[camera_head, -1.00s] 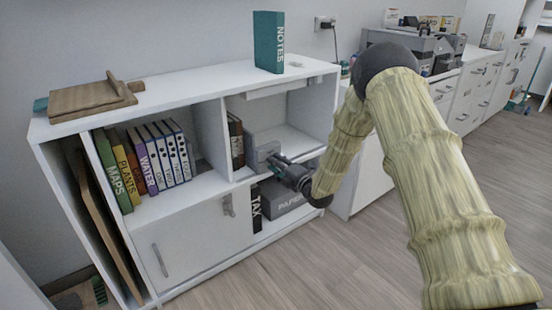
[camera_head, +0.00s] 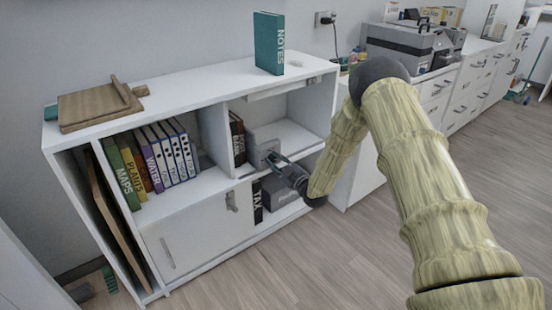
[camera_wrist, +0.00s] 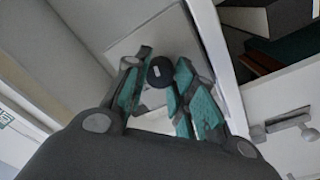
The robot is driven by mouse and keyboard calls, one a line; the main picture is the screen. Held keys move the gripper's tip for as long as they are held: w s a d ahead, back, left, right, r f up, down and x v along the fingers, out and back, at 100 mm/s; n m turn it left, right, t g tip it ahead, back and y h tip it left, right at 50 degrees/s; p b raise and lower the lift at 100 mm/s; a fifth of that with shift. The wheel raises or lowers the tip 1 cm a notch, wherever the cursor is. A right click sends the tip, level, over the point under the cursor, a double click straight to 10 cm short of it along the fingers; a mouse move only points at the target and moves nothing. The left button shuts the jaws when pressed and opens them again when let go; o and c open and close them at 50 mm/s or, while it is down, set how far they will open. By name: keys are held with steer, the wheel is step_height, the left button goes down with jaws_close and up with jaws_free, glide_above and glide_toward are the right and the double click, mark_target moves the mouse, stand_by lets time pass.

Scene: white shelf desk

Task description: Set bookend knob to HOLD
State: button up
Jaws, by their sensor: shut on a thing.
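The grey bookend (camera_head: 258,140) stands in the upper right compartment of the white shelf, at the right side of a few dark books. My gripper (camera_head: 273,158) reaches into the compartment from the front right, its fingertips at the bookend's face. In the wrist view the bookend's plate (camera_wrist: 138,42) is behind the fingers. The round dark knob (camera_wrist: 158,73), with a small white mark on it, sits between the teal fingertips of my gripper (camera_wrist: 160,68), which is shut on it. The fingers hide part of the bookend. I cannot read any HOLD label.
The white shelf (camera_head: 205,85) has a teal NOTES book (camera_head: 268,43) and a wooden board (camera_head: 95,108) on top. Several binders (camera_head: 160,155) stand in the left compartment. A TAX binder (camera_head: 257,200) and a grey box (camera_head: 283,195) are below the bookend. The floor in front is clear.

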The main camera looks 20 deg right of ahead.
steer(key=m+p, duration=0.2)
steer(key=m, duration=0.2)
steer(key=shift+s+m, duration=0.1)
steer(key=shift+m, duration=0.3)
steer(key=m+p, duration=0.1)
steer(key=m, duration=0.2)
steer(key=shift+m, duration=0.4)
steer(key=m+p, duration=0.1)
steer(key=m, duration=0.3)
steer(key=shift+f+m+h, duration=0.1)
steer(key=shift+m+h, duration=0.2)
steer(key=shift+h, duration=0.1)
steer(key=m, duration=0.4)
steer(key=shift+m+g, duration=0.3)
steer(key=m, duration=0.4)
steer(key=shift+b, duration=0.35)
steer(key=m+b, duration=0.1)
steer(key=m, duration=0.3)
steer(key=shift+f+m+b, duration=0.1)
steer(key=shift+m+b, duration=0.25)
steer(key=shift+m, duration=0.05)
steer(key=m+b, duration=0.3)
steer(key=m, duration=0.1)
steer(key=shift+m+g, duration=0.3)
steer(key=shift+m, duration=0.1)
steer(key=shift+m+y+b, duration=0.4)
steer(key=shift+m+b, duration=0.1)
steer(key=shift+m, duration=0.3)
steer(key=shift+r, duration=0.2)
